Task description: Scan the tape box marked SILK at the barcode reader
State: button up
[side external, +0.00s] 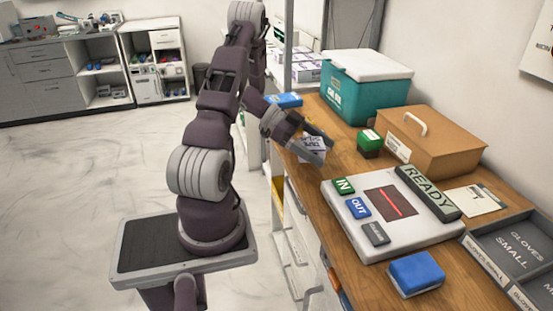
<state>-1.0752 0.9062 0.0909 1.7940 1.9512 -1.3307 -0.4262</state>
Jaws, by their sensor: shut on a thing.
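My gripper (327,150) is shut on a small white box with dark lettering (311,146), near the left edge of the wooden counter. The lettering is tilted and too small to read surely as SILK, and the fingers cover part of the box. The barcode reader (345,213) is a pale slab to the right of and nearer the camera than my gripper. Its dark window (390,203) shows a red line. It has IN, OUT and a grey key, and its display (428,190) reads READY. The held box is apart from the reader's window.
A green box (370,146) stands behind the reader, near a brown lidded case (440,140). A teal cooler (365,92) is at the back. Blue boxes lie at the front (415,270) and far left (284,100). A grey glove tray (500,225) is at right.

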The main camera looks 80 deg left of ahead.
jog(key=w+d+r, duration=0.1)
jog(key=w+d, duration=0.2)
jog(key=w+d+r+n+t+y, duration=0.1)
jog(key=w+d, duration=0.2)
jog(key=w+d+r+n+y, duration=0.1)
jog(key=w+d, duration=0.2)
jog(key=shift+r+t, duration=0.3)
jog(key=shift+r, duration=0.05)
jog(key=w+d+r, duration=0.4)
jog(key=d+r, duration=0.3)
jog(key=d, duration=0.5)
notch_tip(320, 180, down, 8)
jog(key=shift+f, duration=0.1)
notch_tip(320, 180, up, 9)
jog(key=shift+r, duration=0.2)
